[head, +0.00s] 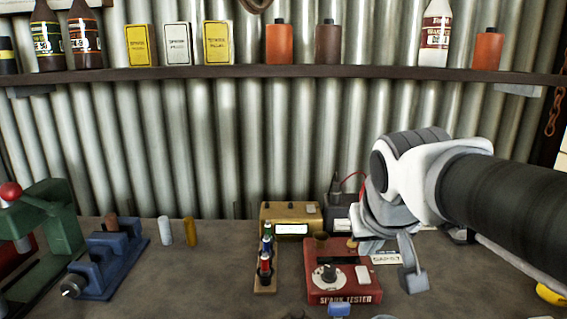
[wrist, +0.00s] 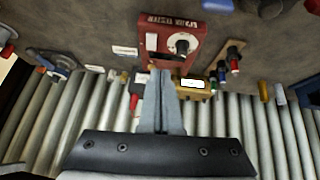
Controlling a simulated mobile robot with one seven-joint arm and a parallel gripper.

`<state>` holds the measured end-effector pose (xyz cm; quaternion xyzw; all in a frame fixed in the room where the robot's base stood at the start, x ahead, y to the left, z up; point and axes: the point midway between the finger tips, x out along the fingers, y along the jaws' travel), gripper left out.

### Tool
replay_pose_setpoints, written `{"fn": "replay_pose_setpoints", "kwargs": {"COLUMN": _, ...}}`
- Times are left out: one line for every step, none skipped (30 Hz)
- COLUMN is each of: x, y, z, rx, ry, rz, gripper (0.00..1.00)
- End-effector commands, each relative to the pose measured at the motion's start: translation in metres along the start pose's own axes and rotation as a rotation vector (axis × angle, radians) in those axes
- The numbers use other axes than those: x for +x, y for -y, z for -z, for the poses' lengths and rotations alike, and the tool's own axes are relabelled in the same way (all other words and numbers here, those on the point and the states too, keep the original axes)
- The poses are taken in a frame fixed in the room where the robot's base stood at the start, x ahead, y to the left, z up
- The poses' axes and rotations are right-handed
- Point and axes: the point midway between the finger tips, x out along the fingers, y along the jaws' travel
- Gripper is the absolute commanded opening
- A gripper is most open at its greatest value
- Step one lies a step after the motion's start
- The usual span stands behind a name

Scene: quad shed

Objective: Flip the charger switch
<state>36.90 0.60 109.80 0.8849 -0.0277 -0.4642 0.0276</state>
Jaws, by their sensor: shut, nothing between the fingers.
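A tan box (head: 290,219) with a pale display and a light switch-like piece (head: 311,208) stands at the back of the bench; I take it as the charger, but its label is not readable. In the wrist view the tan box (wrist: 194,84) is just right of my fingers, partly hidden. My gripper (wrist: 160,74) is shut and empty, its fingertips beside the red spark tester (wrist: 176,34). In the head view my wrist hides much of the fingers. Whether the fingertips touch anything cannot be told.
The red spark tester (head: 342,277) stands in front of the tan box. A dark box with a red wire (head: 340,213) sits behind my wrist. Bench between rack and blue vise (head: 106,264) is mostly clear.

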Motion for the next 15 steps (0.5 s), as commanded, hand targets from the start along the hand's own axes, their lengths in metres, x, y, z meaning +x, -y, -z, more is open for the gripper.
{"fn": "replay_pose_setpoints", "kwargs": {"x": -0.006, "y": -0.003, "z": -0.024, "rx": 0.005, "ry": 0.015, "rz": 0.006, "gripper": 0.0}}
{"fn": "replay_pose_setpoints", "kwargs": {"x": -0.008, "y": -0.004, "z": -0.036, "rx": 0.006, "ry": 0.024, "rz": 0.011, "gripper": 0.0}}
{"fn": "replay_pose_setpoints", "kwargs": {"x": -0.01, "y": -0.005, "z": -0.053, "rx": 0.008, "ry": 0.04, "rz": 0.018, "gripper": 0.0}}
{"fn": "replay_pose_setpoints", "kwargs": {"x": -0.012, "y": -0.005, "z": -0.064, "rx": 0.01, "ry": 0.049, "rz": 0.024, "gripper": 0.0}}
{"fn": "replay_pose_setpoints", "kwargs": {"x": -0.013, "y": -0.006, "z": -0.075, "rx": 0.012, "ry": 0.057, "rz": 0.03, "gripper": 0.0}}
{"fn": "replay_pose_setpoints", "kwargs": {"x": -0.014, "y": -0.006, "z": -0.09, "rx": 0.014, "ry": 0.07, "rz": 0.039, "gripper": 0.0}}
{"fn": "replay_pose_setpoints", "kwargs": {"x": -0.014, "y": -0.006, "z": -0.101, "rx": 0.016, "ry": 0.078, "rz": 0.045, "gripper": 0.0}}
{"fn": "replay_pose_setpoints", "kwargs": {"x": -0.015, "y": -0.005, "z": -0.111, "rx": 0.016, "ry": 0.086, "rz": 0.053, "gripper": 0.0}}
{"fn": "replay_pose_setpoints", "kwargs": {"x": -0.015, "y": -0.005, "z": -0.125, "rx": 0.019, "ry": 0.097, "rz": 0.064, "gripper": 0.0}}
{"fn": "replay_pose_setpoints", "kwargs": {"x": -0.015, "y": -0.004, "z": -0.135, "rx": 0.02, "ry": 0.106, "rz": 0.071, "gripper": 0.0}}
{"fn": "replay_pose_setpoints", "kwargs": {"x": -0.015, "y": -0.004, "z": -0.145, "rx": 0.02, "ry": 0.112, "rz": 0.079, "gripper": 0.0}}
{"fn": "replay_pose_setpoints", "kwargs": {"x": -0.03, "y": -0.005, "z": -0.131, "rx": 0.019, "ry": 0.113, "rz": 0.079, "gripper": 0.0}}
{"fn": "replay_pose_setpoints", "kwargs": {"x": -0.036, "y": -0.005, "z": -0.126, "rx": 0.018, "ry": 0.113, "rz": 0.078, "gripper": 0.0}}
{"fn": "replay_pose_setpoints", "kwargs": {"x": -0.041, "y": -0.006, "z": -0.122, "rx": 0.019, "ry": 0.114, "rz": 0.077, "gripper": 0.0}}
{"fn": "replay_pose_setpoints", "kwargs": {"x": -0.048, "y": -0.007, "z": -0.118, "rx": 0.019, "ry": 0.114, "rz": 0.077, "gripper": 0.0}}
